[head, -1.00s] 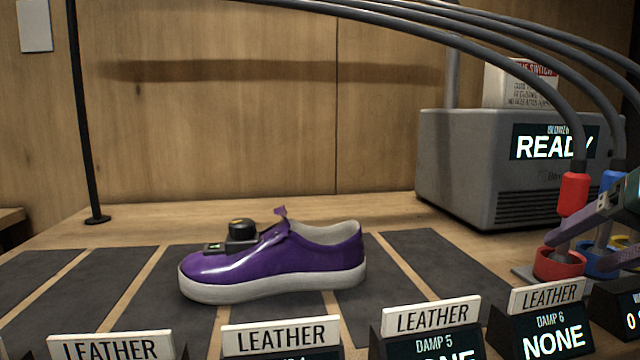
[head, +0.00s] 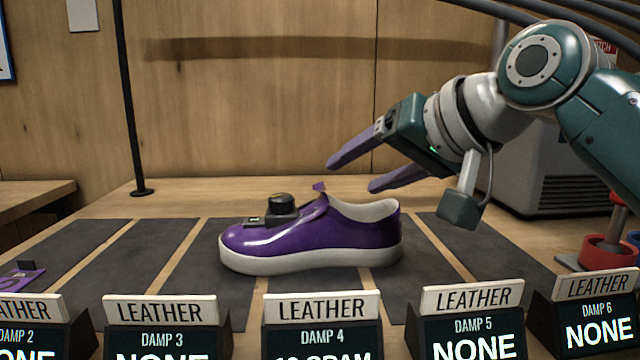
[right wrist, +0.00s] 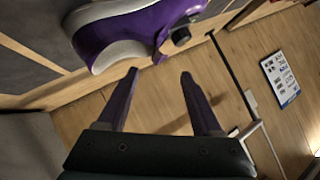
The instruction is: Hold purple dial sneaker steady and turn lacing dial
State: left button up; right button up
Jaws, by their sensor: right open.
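The purple sneaker (head: 310,240) with a pale sole lies on a dark mat strip, toe to the left. Its black lacing dial (head: 281,204) sits on top toward the toe. My right gripper (head: 351,175) is open and empty, above the heel side of the sneaker and apart from it. In the right wrist view the open fingers (right wrist: 160,73) point toward the sneaker (right wrist: 125,32), which is partly cut off at the top. The dial (right wrist: 181,36) shows beyond the fingertips. My left gripper is not in view.
Several LEATHER signs (head: 322,306) stand along the front, close before the sneaker. A grey machine (head: 535,170) stands behind my right arm. A red ring holder (head: 607,252) is at the right. A thin black pole (head: 128,100) rises at the back left. A small purple item (head: 22,277) lies at the left edge.

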aim_at(325, 190)
jog(key=shift+x, duration=4.3)
jog(key=shift+w, duration=0.1)
grip_shut()
